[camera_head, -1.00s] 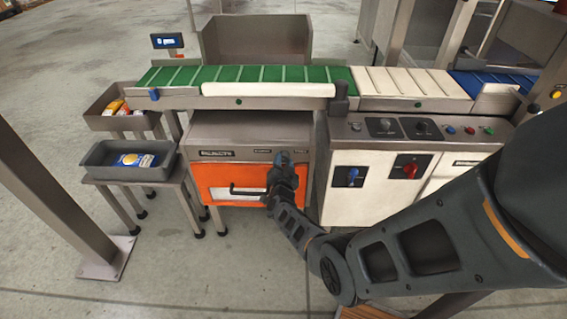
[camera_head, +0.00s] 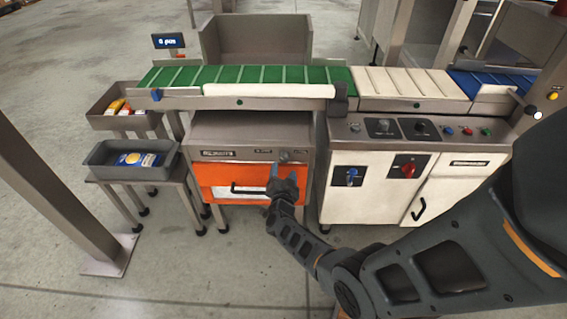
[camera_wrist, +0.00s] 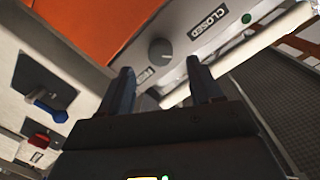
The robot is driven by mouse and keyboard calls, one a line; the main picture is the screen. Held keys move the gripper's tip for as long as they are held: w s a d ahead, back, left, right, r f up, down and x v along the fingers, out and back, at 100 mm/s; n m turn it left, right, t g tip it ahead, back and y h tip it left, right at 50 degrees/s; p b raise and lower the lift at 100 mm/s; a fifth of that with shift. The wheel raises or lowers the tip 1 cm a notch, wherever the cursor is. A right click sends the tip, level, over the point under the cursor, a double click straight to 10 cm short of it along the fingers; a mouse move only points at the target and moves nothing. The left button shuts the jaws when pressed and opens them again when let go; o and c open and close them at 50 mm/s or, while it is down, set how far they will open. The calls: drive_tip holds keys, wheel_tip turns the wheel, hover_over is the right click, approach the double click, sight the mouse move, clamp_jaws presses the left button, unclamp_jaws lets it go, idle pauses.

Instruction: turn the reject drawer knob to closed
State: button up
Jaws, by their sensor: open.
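The reject drawer knob (camera_wrist: 161,50) is a small grey round knob on the grey strip above the orange drawer front. In the wrist view it sits between and beyond my open fingertips, with a CLOSED label (camera_wrist: 207,23) on one side and a second, unreadable label on the other. In the head view the knob (camera_head: 284,156) shows just above my gripper (camera_head: 281,173). My gripper (camera_wrist: 160,75) is open and empty, apart from the knob. The orange reject drawer (camera_head: 225,183) has a dark bar handle, partly hidden by my gripper.
A blue switch handle (camera_head: 352,174) and a red one (camera_head: 408,171) are on the white cabinet to the right. A conveyor (camera_head: 235,75) runs above. A grey tray (camera_head: 100,154) with packets stands on a stand at left. Floor in front is clear.

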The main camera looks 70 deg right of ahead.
drive_tip(key=v, duration=0.2)
drive_tip(key=shift+s+a+p, duration=0.1)
drive_tip(key=shift+a+p, duration=0.15)
drive_tip(key=shift+p, duration=0.05)
idle(0.3)
drive_tip(key=s+a+r+n+t+y, duration=0.5)
drive_tip(key=s+a+r+n, duration=0.25)
drive_tip(key=a, duration=0.35)
drive_tip(key=s+a+r+n+t+y, duration=0.4)
drive_tip(key=s+a+r+n+y, duration=0.35)
drive_tip(key=a, duration=0.45)
drive_tip(key=s+a+r+n+y, duration=0.1)
drive_tip(key=s+a+r+n, duration=0.1)
drive_tip(key=s+a+r, duration=0.3)
drive_tip(key=s+a+r+n+y, duration=0.2)
drive_tip(key=s+a+r, duration=0.3)
drive_tip(key=a+r, duration=0.3)
wheel_tip(320, 180, up, 3)
drive_tip(key=shift+s+f+n+g, duration=0.1)
drive_tip(key=shift+s+n+g, duration=0.1)
drive_tip(key=shift+n+g, duration=0.25)
